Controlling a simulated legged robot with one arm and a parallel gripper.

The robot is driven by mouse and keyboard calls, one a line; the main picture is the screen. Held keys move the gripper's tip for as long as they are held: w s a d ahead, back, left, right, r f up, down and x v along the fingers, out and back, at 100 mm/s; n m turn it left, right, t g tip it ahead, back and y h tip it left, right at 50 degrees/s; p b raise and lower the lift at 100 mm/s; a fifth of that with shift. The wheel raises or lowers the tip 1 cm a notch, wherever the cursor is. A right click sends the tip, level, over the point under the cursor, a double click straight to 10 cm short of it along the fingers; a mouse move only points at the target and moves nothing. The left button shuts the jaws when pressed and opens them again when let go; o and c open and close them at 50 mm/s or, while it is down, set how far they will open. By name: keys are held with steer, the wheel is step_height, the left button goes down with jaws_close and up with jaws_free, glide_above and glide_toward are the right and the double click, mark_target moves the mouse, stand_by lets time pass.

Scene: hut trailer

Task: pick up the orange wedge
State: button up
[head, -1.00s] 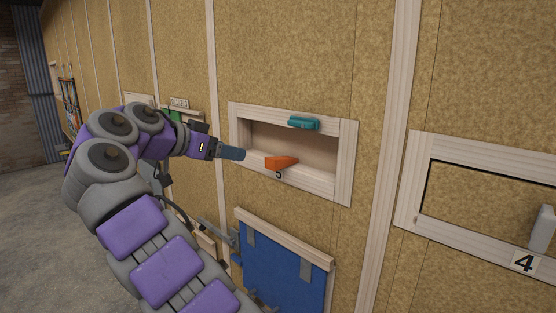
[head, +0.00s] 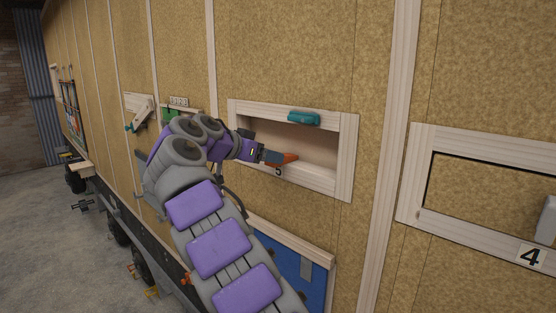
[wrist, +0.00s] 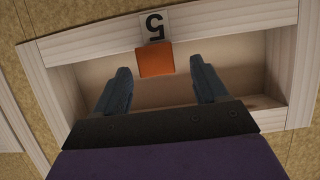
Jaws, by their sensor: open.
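The orange wedge (head: 288,158) sits on the lower ledge of a framed wall recess (head: 345,160), above the number 5 label. In the wrist view the wedge (wrist: 155,58) lies between and just beyond the tips of my gripper's two fingers, apart from both. My gripper (wrist: 162,78) is open and empty. The wedge's underside is hidden.
A teal block (head: 304,118) is on the recess's top frame, above my gripper. A blue panel (head: 300,270) is below the recess. Another framed opening (head: 415,190) marked 4 is to the right.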

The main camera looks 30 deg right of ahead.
steer(key=shift+x, duration=1.35)
steer(key=shift+a+r, duration=0.15)
steer(key=c, duration=1.1)
steer(key=shift+o, duration=0.2)
steer(key=shift+r, duration=0.1)
